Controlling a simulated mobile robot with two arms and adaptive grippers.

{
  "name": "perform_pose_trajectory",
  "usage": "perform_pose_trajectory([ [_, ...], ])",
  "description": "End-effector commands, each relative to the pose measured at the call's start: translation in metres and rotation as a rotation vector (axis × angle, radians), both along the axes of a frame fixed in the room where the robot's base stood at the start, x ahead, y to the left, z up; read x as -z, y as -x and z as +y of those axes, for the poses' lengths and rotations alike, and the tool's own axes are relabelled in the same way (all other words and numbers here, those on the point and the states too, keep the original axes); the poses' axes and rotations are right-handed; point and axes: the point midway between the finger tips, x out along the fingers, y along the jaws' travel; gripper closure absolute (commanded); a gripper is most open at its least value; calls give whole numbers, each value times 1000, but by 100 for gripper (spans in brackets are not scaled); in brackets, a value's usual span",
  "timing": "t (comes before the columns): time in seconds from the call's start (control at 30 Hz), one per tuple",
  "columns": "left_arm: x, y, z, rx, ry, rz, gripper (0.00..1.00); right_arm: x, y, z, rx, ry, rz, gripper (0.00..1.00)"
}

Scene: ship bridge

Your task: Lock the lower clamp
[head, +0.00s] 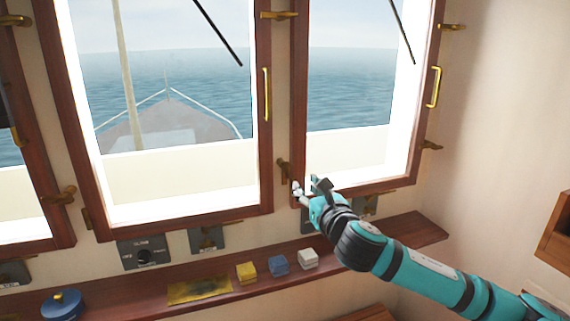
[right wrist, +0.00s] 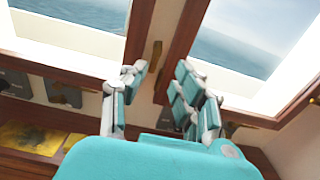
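My right gripper (head: 308,188) is in front of the lower left corner of the right window. In the right wrist view its fingers (right wrist: 160,80) stand apart with nothing between them. A brass lower clamp (head: 283,168) is on the post between the middle and right windows, just left of the fingertips. It also shows in the right wrist view (right wrist: 156,56), beyond the gap between the fingers; I see no contact. Another lower clamp (head: 430,146) is right of the right window, and one (head: 64,195) is left of the middle window. My left gripper is not in view.
A wooden ledge (head: 340,247) runs below the windows. A blue round object (head: 62,304), a yellow cloth (head: 200,290) and yellow (head: 246,272), blue (head: 279,265) and white (head: 308,258) blocks lie on it. A switch panel (head: 145,252) is on the wall above.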

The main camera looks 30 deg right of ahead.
Motion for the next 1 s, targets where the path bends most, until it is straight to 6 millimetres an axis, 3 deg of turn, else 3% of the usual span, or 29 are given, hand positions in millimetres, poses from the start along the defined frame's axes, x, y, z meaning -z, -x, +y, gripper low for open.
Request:
perform_pose_trajectory([
  [0.3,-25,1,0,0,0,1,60,-3,-70,-16,-1,-7,-1,70],
  [0.5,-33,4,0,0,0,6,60,-2,-105,-24,-1,-5,1,70],
  [0.7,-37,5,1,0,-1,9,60,0,-122,-28,-2,-3,0,70],
  [1.0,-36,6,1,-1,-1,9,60,1,-125,-29,-2,-1,1,70],
])
